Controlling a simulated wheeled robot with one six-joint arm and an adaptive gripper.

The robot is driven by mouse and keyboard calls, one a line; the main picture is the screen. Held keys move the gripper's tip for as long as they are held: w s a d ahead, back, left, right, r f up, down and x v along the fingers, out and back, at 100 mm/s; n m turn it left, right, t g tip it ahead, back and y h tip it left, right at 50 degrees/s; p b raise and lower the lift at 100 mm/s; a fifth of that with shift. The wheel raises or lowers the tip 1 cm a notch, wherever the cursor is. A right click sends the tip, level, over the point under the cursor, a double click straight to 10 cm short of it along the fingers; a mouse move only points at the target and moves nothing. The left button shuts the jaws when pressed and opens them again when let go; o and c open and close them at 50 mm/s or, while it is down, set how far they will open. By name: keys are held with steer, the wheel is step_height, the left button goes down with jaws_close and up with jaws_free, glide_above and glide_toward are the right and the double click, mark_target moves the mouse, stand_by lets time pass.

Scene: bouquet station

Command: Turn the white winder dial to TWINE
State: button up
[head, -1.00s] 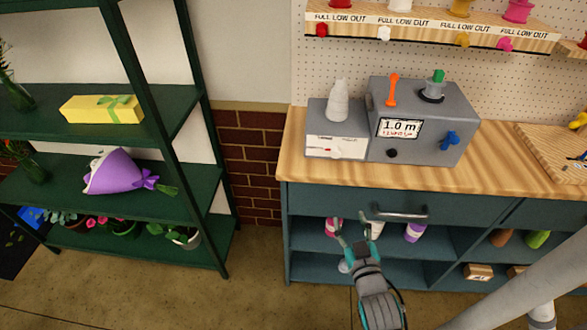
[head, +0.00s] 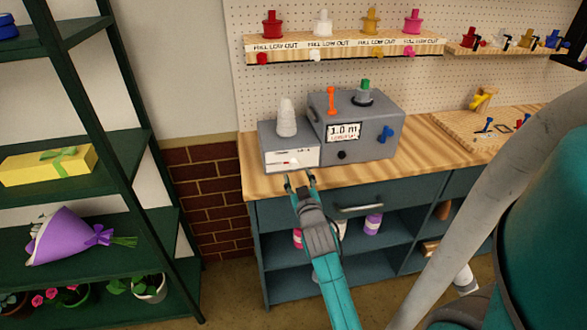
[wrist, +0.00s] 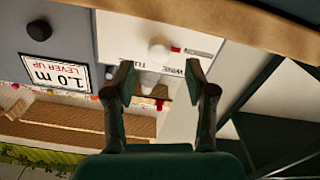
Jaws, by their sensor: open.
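The white winder dial (wrist: 159,48) is a round knob on the white front panel (head: 305,158) of a small grey box. A red mark sits just right of the dial in the wrist view, beside a label I cannot read. Other panel lettering, seemingly including TWINE, is partly hidden by a finger. My gripper (wrist: 160,79) is open and empty, its fingertips apart on either side of the dial's line but short of it. In the head view my gripper (head: 299,177) is at the counter's front edge, just in front of the panel.
A larger grey machine (head: 376,138) with a 1.0 m display (head: 344,131) and orange lever (head: 332,101) stands right beside the box. A white cone (head: 286,118) tops the box. The wooden counter (head: 375,174) has a bare front strip. A green shelf rack (head: 135,195) stands left.

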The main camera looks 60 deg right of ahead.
mark_target(295, 167)
steer(key=shift+x, duration=2.6)
steer(key=shift+c, duration=0.2)
jaws_close()
